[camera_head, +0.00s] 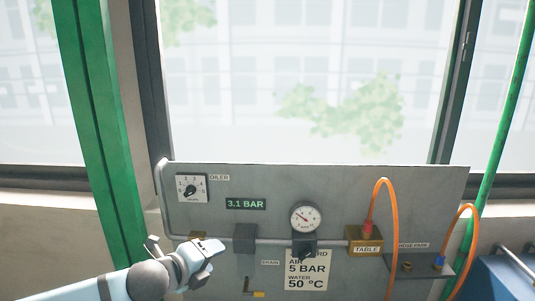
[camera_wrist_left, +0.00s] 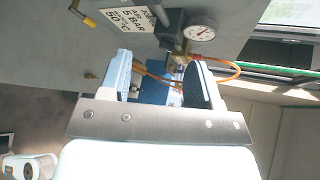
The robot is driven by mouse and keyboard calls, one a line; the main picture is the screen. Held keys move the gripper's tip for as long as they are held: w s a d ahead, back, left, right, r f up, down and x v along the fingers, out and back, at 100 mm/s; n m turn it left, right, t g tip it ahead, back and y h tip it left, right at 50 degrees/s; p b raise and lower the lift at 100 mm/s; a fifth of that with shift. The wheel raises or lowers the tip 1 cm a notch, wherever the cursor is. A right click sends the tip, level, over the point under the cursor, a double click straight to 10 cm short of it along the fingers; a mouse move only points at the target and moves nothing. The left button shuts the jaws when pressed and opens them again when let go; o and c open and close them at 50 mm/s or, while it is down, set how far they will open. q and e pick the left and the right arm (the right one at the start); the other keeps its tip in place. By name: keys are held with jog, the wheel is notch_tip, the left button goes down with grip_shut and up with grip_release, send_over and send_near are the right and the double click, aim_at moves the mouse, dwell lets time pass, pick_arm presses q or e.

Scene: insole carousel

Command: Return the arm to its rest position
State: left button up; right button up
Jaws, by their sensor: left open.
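My left arm (camera_head: 78,291) comes in from the lower left of the head view, in front of the lower left part of a grey panel. In the left wrist view the gripper (camera_wrist_left: 160,82) shows two fingers spread apart, a light blue one and a dark one. Nothing is held between them; the panel's parts and an orange hose show behind the gap. My right gripper is in neither view.
The grey panel (camera_head: 330,188) carries an oiler dial (camera_head: 191,188), a 3.1 BAR display (camera_head: 246,204), a pressure gauge (camera_head: 305,217) and a brass TABLE block (camera_head: 365,241) with an orange hose (camera_head: 392,215). A green post (camera_head: 100,130) stands left. A blue object (camera_head: 495,280) is lower right.

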pick_arm(q)
jog(key=s+d+f+n+h, duration=0.1)
jog(key=s+d+f+n, duration=0.2)
jog(key=s+f+n, duration=0.35)
jog(key=s+d+f+n, duration=0.2)
jog(key=s+f+n, duration=0.35)
jog(key=f, duration=0.25)
jog(key=s+a+f+n+y, duration=0.2)
jog(key=s+a+f+n, duration=0.3)
jog(key=s+f+n, duration=0.2)
jog(key=s+a+f+n+y, duration=0.3)
jog(key=s+a+f+n, duration=0.3)
jog(key=s+f, duration=0.4)
jog(key=shift+s+a+n+g, duration=0.25)
jog(key=shift+a+n+g, duration=0.05)
jog(key=shift+n+g, duration=0.1)
